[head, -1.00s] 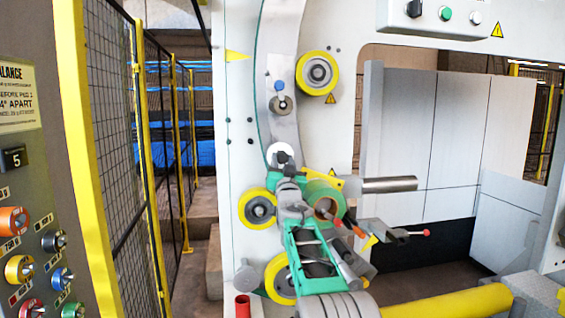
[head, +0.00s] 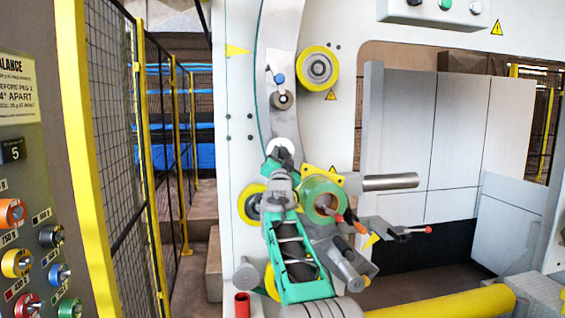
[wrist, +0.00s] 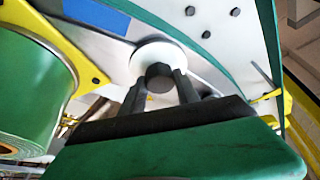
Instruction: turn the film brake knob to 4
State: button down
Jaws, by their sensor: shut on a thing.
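The film brake knob (wrist: 160,73) is a dark knob standing on a white round dial (wrist: 152,56) in the wrist view. My gripper (wrist: 161,84) has its two dark fingers on either side of the knob and is shut on it. In the head view the white dial (head: 284,144) shows above my gripper (head: 281,157), which hides the knob there. No numbers or pointer on the dial can be read in either view.
A green film roll (head: 322,186) sits right beside my gripper, with a yellow plate (head: 312,174) behind it. Yellow-rimmed rollers (head: 318,68) and a steel bar (head: 390,181) stick out from the white machine frame. A knob panel (head: 25,150) stands at far left.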

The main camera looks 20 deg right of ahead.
jog(key=shift+a+r+m+g+h, duration=0.1)
jog(key=shift+m+g+h, duration=0.35)
jog(key=shift+m, duration=1)
jog(key=shift+m+g+h, duration=0.25)
jog(key=shift+m+g, duration=0.4)
jog(key=shift+m, duration=0.8)
jog(key=c, duration=0.9)
grip_release()
jog(key=b+v, duration=0.5)
jog(key=v, duration=0.2)
jog(key=shift+s+a, duration=0.2)
jog(key=shift+s, duration=0.15)
